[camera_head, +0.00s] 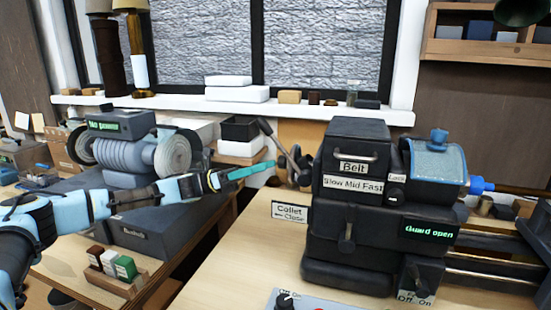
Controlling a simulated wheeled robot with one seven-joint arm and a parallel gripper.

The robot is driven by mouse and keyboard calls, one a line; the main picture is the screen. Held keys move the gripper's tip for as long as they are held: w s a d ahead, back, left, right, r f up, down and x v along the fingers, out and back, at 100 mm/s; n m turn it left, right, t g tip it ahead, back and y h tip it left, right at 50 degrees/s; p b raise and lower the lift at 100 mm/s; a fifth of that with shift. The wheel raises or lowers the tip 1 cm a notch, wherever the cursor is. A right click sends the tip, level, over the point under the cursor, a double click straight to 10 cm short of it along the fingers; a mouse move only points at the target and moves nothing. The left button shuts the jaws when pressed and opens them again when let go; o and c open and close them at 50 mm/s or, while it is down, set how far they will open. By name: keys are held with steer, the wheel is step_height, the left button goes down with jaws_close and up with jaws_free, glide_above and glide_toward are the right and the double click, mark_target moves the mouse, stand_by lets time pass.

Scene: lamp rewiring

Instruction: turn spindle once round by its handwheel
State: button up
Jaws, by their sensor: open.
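The lathe headstock (350,200) is a dark box on the right bench, labelled "Belt" and "Slow Mid Fast". At its left end is a dark handwheel (294,166) with a handle, seen nearly edge-on. The spindle is mostly hidden inside the housing; a blue nose (481,186) shows at the right. My gripper (262,169) reaches in from the left with teal fingers pointing right. It is open and empty, a little left of the handwheel and apart from it in the picture. The gap between the fingers is hard to see.
A grinder (128,150) stands on the left bench behind my arm. A small rack of coloured blocks (112,269) is in front. A "Collet Close" sign (289,212) is below the handwheel. A display (430,232) reads "Guard open". The right bench's front left is clear.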

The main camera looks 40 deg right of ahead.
steer(key=p+x, duration=0.1)
steer(key=x, duration=0.3)
steer(key=shift+p, duration=0.3)
steer(key=shift+c, duration=0.4)
jaws_close()
